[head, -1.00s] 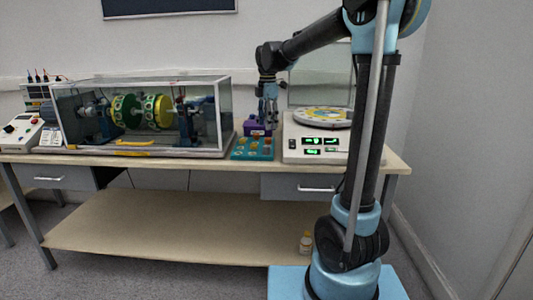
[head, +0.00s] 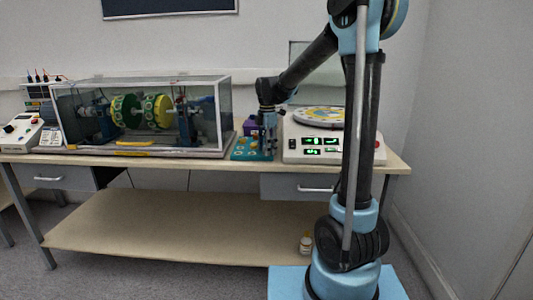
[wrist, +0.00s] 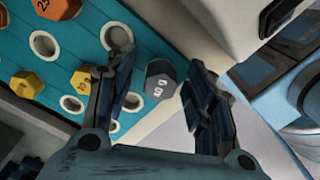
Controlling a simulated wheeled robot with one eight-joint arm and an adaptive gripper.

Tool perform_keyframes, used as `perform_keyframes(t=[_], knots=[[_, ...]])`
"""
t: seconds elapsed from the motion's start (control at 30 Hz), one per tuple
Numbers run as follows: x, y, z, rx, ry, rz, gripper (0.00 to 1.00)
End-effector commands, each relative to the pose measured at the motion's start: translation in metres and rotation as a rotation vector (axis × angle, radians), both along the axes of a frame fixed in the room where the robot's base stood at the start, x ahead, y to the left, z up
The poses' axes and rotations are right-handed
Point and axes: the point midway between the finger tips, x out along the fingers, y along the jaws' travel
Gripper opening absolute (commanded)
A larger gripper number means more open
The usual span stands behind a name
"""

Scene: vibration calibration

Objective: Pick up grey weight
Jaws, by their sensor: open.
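The grey weight (wrist: 161,80) is a dark grey hexagonal piece with a white "40 g" marking. In the wrist view it lies between the fingers of my gripper (wrist: 160,88), near the edge of the teal tray (wrist: 75,42). My gripper is open, with one finger on each side of the weight. I cannot tell whether either finger touches it. In the head view my gripper (head: 269,148) is down over the right part of the tray (head: 240,153), and the grey weight cannot be made out there.
Yellow weights (wrist: 27,84) and an orange weight (wrist: 57,8) sit in the tray among several empty holes. A white balancing machine (head: 300,142) stands close on the right. A glass-sided case (head: 222,110) with green and yellow discs stands on the left of the bench.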

Motion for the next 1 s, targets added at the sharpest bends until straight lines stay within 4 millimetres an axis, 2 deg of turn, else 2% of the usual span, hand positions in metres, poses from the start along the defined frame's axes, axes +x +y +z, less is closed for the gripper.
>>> perform_keyframes(t=[0.27,0.3,0.47,0.5,0.83,1.0], knots=[[0.000,0.000,-0.003,0.000,0.000,0.000,0.49],[0.000,0.000,-0.003,0.000,0.000,0.000,0.45],[0.000,0.000,-0.003,0.000,0.000,0.000,0.08],[0.000,0.000,-0.003,0.000,0.000,0.000,0.05],[0.000,0.000,-0.001,0.000,0.000,0.000,0.05],[0.000,0.000,0.014,0.000,0.000,0.000,0.05]])
